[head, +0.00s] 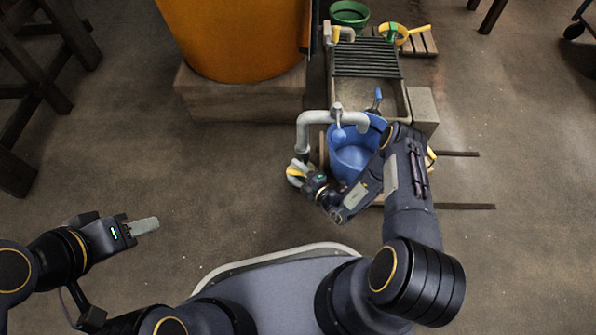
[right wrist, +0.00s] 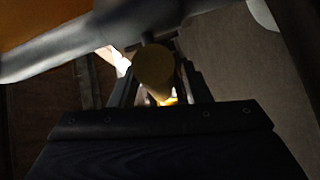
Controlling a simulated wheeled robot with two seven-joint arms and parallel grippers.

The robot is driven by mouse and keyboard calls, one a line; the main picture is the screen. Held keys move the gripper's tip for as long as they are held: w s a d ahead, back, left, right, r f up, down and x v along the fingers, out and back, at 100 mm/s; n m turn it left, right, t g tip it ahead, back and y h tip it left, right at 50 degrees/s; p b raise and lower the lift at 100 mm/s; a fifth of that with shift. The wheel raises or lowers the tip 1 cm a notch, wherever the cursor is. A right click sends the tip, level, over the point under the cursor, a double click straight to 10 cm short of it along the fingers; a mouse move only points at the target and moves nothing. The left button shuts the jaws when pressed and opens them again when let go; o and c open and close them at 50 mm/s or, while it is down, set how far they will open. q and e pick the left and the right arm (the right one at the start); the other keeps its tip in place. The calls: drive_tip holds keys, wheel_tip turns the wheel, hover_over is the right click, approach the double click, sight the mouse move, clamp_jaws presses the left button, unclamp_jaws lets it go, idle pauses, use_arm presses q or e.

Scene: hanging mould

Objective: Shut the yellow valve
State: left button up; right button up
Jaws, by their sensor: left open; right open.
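A yellowish, round-ended part, which looks like the yellow valve (right wrist: 154,68), sits between the fingers of my right gripper in the dim right wrist view. In the head view my right gripper (head: 297,173) is at the lower end of the grey pipe (head: 303,135), left of the blue bucket. The gripper is open around the yellow part; whether a finger touches it I cannot tell. The valve's handle angle is hidden by the gripper and shadow. My left gripper (head: 145,226) is open and empty over bare floor at the left.
The blue bucket (head: 350,163) stands under the pipe, close to my right forearm. Behind it are a stone trough (head: 350,97) with a dark grate (head: 366,58), and a large orange vessel (head: 235,35) on a block (head: 240,95).

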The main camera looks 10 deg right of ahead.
clamp_jaws()
drive_tip(key=shift+d+h+p, duration=0.1)
drive_tip(key=shift+h+p, duration=0.2)
drive_tip(key=shift+f+n+g, duration=0.1)
drive_tip(key=shift+n+g, duration=0.3)
drive_tip(key=shift+n, duration=0.1)
unclamp_jaws()
